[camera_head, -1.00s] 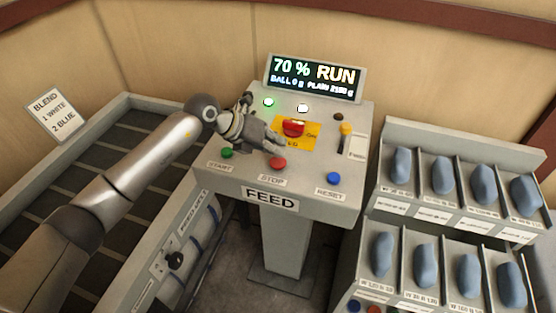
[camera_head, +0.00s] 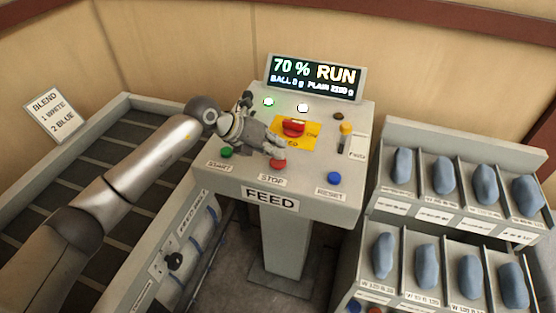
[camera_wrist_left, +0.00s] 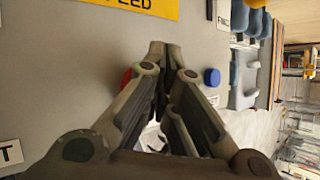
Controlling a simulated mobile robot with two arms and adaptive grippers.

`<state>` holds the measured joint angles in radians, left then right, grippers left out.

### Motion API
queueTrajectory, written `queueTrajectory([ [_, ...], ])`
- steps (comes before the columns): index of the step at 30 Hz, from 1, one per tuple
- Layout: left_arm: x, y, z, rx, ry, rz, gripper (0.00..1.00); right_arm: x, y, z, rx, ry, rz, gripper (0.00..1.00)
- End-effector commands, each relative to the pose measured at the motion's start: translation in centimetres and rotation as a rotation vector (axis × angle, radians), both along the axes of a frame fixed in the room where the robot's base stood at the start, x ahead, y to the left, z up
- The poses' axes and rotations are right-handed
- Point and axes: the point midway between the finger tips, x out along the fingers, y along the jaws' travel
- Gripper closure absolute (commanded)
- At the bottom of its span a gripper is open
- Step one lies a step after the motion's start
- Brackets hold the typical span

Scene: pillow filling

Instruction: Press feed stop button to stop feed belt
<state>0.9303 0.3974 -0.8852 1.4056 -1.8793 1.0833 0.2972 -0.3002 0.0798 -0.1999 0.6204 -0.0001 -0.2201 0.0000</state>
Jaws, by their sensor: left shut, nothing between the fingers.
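The feed console (camera_head: 350,198) stands in the middle of the head view, labelled FEED on its front edge. The red stop button (camera_head: 278,163) sits on its top above the STOP label, between a green start button (camera_head: 227,152) and a blue reset button (camera_head: 334,178). My left gripper (camera_head: 281,154) is shut and empty, its fingertips right at the far side of the stop button; I cannot tell whether they touch it. In the left wrist view the stop button (camera_wrist_left: 126,78) is partly hidden behind the shut fingers (camera_wrist_left: 157,50). My right gripper is not in view.
The display (camera_head: 314,78) reads 70 % RUN. A larger red switch on a yellow plate (camera_head: 293,127) is close behind the gripper. A yellow-topped lever (camera_head: 346,129) stands to the right. Racks of blue pieces (camera_head: 443,175) are at the right, a dark belt (camera_head: 120,137) at the left.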

Motion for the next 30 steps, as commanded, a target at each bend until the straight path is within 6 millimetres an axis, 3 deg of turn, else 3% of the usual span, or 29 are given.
queueTrajectory([
  [30, -0.05, 0.03, -1.09, 0.001, 0.002, 0.0, 1.0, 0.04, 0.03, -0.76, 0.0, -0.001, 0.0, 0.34],
])
